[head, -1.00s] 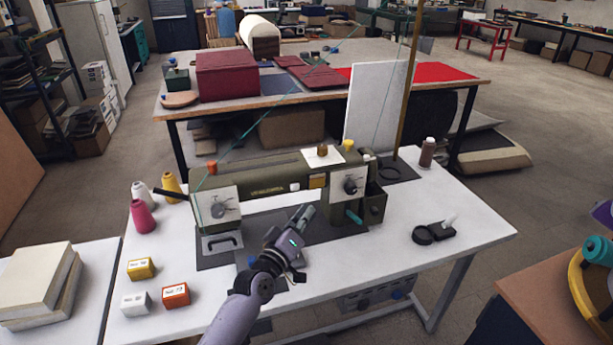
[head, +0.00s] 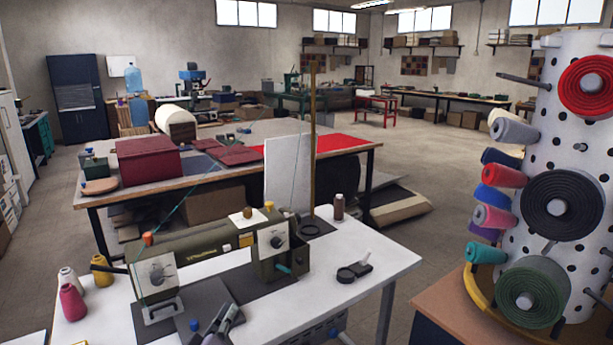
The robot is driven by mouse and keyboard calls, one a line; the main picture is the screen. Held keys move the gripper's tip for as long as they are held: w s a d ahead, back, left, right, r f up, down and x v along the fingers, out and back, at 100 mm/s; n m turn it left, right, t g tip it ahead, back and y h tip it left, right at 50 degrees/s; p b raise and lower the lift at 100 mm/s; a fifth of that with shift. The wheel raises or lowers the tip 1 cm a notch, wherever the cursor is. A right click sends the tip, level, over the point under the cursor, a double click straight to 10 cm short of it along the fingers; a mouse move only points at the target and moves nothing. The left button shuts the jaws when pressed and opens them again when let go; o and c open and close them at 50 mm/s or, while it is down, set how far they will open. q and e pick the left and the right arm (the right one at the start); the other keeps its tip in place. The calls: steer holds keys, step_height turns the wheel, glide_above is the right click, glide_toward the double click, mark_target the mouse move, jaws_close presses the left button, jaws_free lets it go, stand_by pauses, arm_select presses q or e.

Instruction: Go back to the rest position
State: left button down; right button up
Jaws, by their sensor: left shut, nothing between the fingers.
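My left gripper (head: 224,322) shows at the bottom edge of the head view, over the front of the white sewing table (head: 376,262). It is shut and empty, with its fingers pointing up and away from me. The olive sewing machine (head: 205,250) stands on the table just beyond it, and the gripper appears apart from it. Most of my left arm is cut off below the picture. My right gripper is not in view.
Thread cones (head: 72,302) stand at the table's left end. A magnifier (head: 346,273) lies on the right part. A pegged spool rack (head: 550,190) stands close on the right. A work table (head: 225,184) with a burgundy box (head: 148,160) is behind. Open floor lies to the right.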

arm_select(q)
steer(key=s+d+f+m+g, duration=0.25)
steer(key=s+f+g, duration=0.2)
steer(key=s, duration=0.35)
steer(key=s+d+f+m+g, duration=0.2)
steer(key=s+f+m+g, duration=0.15)
steer(key=s+f, duration=0.3)
steer(key=s+a+f+m+g+y, duration=0.2)
steer(key=s+a+g, duration=0.15)
steer(key=s, duration=0.85)
steer(key=s+a+f+m+g+y, duration=0.1)
steer(key=s+a+f+g+y, duration=0.2)
steer(key=s, duration=0.9)
step_height(320, 180, down, 22)
steer(key=g+h, duration=0.1)
steer(key=s+a+f+g, duration=0.1)
steer(key=s+a+f, duration=0.1)
steer(key=s+f, duration=0.7)
steer(key=s+a+f, duration=0.2)
steer(key=s+f, duration=0.6)
steer(key=f, duration=0.1)
steer(key=shift+s+g, duration=0.35)
steer(key=shift+s, duration=0.05)
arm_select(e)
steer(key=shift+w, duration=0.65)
